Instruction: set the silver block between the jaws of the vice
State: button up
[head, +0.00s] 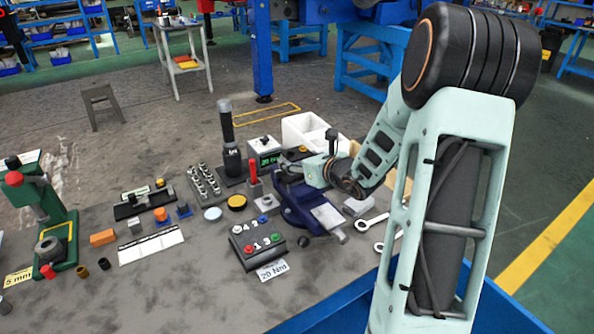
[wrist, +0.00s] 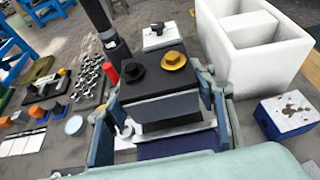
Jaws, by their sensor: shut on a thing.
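My gripper (head: 318,174) is over the blue vice (head: 303,207), near its jaws. In the wrist view, my two fingers (wrist: 161,108) stand on either side of a grey block face, which I take for the silver block (wrist: 163,114); they are shut on it. Its far edge is hard to tell from the dark box behind. The vice's blue body (wrist: 176,147) and a pale metal strip show just below. In the head view my gripper hides the held block, and I cannot tell whether it touches the jaws. The vice's bright metal slide (head: 328,216) points toward me.
A dark box with black and yellow knobs (wrist: 173,59) stands close behind the vice. A white divided bin (wrist: 250,38) stands behind right. A button box (head: 257,243) is front left.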

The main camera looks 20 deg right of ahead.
aim_at(297, 177)
jog(key=shift+w+f+b, duration=0.2)
jog(key=shift+f+b, duration=0.15)
jog(key=shift+f, duration=1.2)
jog(key=shift+f+b, duration=0.3)
jog(key=o, duration=1.7)
jog(key=shift+s, duration=0.1)
jog(key=shift+r, duration=0.15)
jog(key=shift+s+d+r+p, duration=0.1)
jog(key=shift+r+p, duration=0.1)
jog(key=shift+p, duration=0.2)
jog(key=p+v, duration=0.1)
jog(key=v, duration=1)
jog(key=shift+s, duration=0.35)
jog(key=shift+r+p, duration=0.1)
jog(key=shift+p, duration=0.2)
